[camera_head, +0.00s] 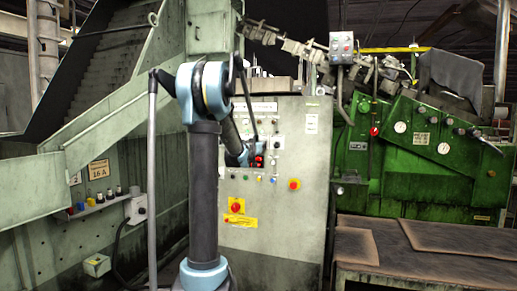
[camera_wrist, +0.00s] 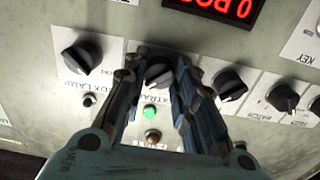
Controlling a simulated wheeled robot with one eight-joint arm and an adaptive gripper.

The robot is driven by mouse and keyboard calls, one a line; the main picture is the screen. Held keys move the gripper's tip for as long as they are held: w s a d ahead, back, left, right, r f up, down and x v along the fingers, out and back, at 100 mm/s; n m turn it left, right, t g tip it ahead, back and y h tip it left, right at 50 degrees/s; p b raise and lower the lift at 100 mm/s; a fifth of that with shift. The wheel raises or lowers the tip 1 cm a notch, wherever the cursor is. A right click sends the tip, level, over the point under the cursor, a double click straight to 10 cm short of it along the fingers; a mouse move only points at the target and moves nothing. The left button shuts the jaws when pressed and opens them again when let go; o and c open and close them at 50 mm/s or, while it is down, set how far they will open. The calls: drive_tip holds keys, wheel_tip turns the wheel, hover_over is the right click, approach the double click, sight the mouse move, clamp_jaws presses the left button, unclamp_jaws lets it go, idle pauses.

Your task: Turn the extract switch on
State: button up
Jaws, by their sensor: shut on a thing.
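The extract switch (camera_wrist: 158,76) is a black rotary knob on the grey control panel. Its label, partly hidden by the fingers, reads "EXTRA...". My gripper (camera_wrist: 158,70) has one finger on each side of this knob and is shut on it. A green lamp (camera_wrist: 151,112) just below the knob is lit, with a dull reddish-brown button or lamp (camera_wrist: 153,137) below it. In the head view my gripper (camera_head: 247,158) is at the panel, mostly hidden by my arm, and the knob cannot be made out there.
Similar black knobs stand close by, one to the left (camera_wrist: 83,57) and one to the right (camera_wrist: 230,83). A red digital display (camera_wrist: 225,8) is above. The control cabinet (camera_head: 300,222) carries a red emergency button (camera_head: 294,184). A green machine (camera_head: 420,165) and dark table (camera_head: 440,238) stand right.

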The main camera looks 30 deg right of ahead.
drive_tip(key=o, duration=1.1)
drive_tip(key=shift+w+f, duration=0.1)
drive_tip(key=shift+w, duration=0.05)
drive_tip(key=v, duration=1.2)
drive_tip(key=s+a+f+n+g+y, duration=0.3)
drive_tip(key=s+a+f, duration=0.7)
drive_tip(key=a, duration=0.4)
drive_tip(key=s+a+f+n+g+y, duration=0.3)
drive_tip(key=s+a+f+y, duration=0.3)
drive_tip(key=s+a+f, duration=0.5)
drive_tip(key=s+a+f+n+g+y, duration=0.3)
drive_tip(key=s+a+f, duration=0.8)
drive_tip(key=a, duration=0.7)
drive_tip(key=shift+s+n+g+y, duration=0.3)
drive_tip(key=shift+s+n+y, duration=0.4)
drive_tip(key=shift+s, duration=0.45)
